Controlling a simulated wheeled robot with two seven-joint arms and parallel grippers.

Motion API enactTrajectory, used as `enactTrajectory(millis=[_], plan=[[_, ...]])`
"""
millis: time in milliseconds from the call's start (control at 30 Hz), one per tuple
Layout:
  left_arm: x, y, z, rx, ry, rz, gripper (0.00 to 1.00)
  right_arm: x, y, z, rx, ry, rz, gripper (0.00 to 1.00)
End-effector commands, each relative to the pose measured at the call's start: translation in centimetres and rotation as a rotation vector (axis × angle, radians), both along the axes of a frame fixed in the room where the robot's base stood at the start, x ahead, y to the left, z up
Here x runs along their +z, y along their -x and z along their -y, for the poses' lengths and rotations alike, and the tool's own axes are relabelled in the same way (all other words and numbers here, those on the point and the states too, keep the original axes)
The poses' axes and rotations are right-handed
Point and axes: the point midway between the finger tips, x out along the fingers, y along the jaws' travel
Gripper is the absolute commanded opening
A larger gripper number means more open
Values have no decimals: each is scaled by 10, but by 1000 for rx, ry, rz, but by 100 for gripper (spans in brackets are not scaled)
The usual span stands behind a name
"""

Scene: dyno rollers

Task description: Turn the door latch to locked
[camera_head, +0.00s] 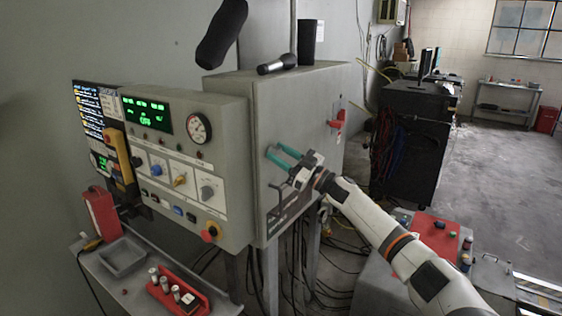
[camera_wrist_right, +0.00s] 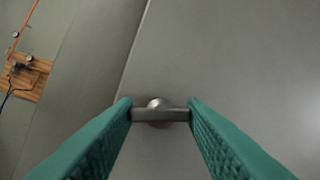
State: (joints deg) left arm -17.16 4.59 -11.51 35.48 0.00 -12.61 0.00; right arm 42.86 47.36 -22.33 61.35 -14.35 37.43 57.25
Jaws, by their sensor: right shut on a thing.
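The door latch (camera_wrist_right: 159,113) is a small dark grey bar on a round, shiny metal hub, on the grey cabinet door. In the right wrist view it lies crosswise between the teal fingertips of my right gripper (camera_wrist_right: 160,112), which is shut on its two ends. In the head view my right gripper (camera_head: 273,149) reaches from the right to the front edge of the cabinet door (camera_head: 315,110). The latch is too small to make out there, partly behind the fingers. My left gripper is not in view.
A red handle (camera_head: 337,121) sticks out of the same door, to the right. A control panel (camera_head: 190,160) with a gauge and knobs faces left. A grey bench (camera_head: 135,290) holds a red rack (camera_head: 178,292). A black cabinet (camera_head: 415,130) stands behind; open floor lies beyond.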

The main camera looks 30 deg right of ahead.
Motion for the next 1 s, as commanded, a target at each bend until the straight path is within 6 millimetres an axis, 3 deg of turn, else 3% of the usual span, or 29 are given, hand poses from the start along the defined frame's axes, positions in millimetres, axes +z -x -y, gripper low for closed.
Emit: enactTrajectory(millis=[100, 400, 1000], plan=[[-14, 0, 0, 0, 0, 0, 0, -2, 0, 2, -3, 102, 44, 15], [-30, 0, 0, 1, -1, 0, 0, 0, -1, 3, -3, 366, 154, 15], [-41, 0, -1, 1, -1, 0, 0, 5, -2, 4, 0, 888, 368, 15]])
